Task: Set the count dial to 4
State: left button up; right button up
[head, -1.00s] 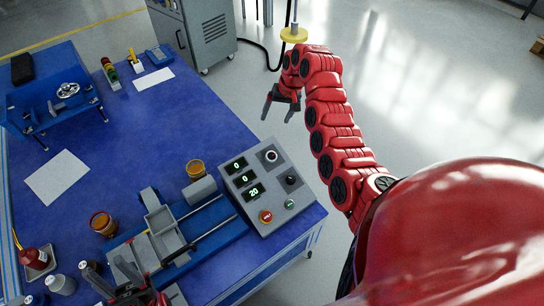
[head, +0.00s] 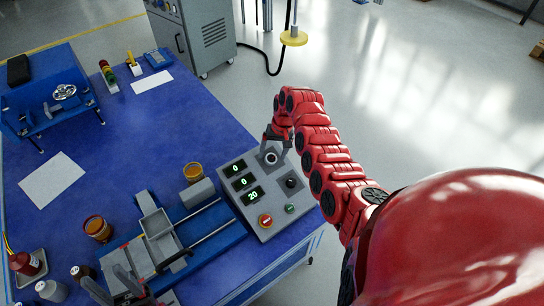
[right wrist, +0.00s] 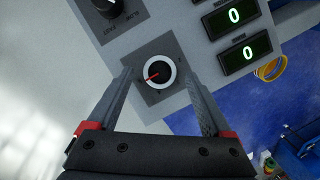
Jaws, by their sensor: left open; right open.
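The grey control box (head: 232,205) stands on the blue table. A dial with a white ring (head: 271,158) is at its top corner; in the right wrist view this dial (right wrist: 158,75) has a black knob and a red pointer. Its markings are too small to read. A second black knob (head: 291,183) sits lower on the box. My right gripper (head: 275,148) is open over the ringed dial. In the right wrist view its fingers (right wrist: 160,85) stand either side of the dial; contact cannot be told. My left gripper (head: 130,285) is open at the lower left, over the slide fixture.
The displays (head: 244,182) read 0, 0 and 20. A red button (head: 265,221) and a green button (head: 290,208) are near the box's front edge. The slide fixture (head: 160,235) and an orange-brown jar (head: 193,172) lie to the left. Open floor is right of the table.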

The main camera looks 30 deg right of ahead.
jog(key=shift+x, duration=0.8)
grip_shut()
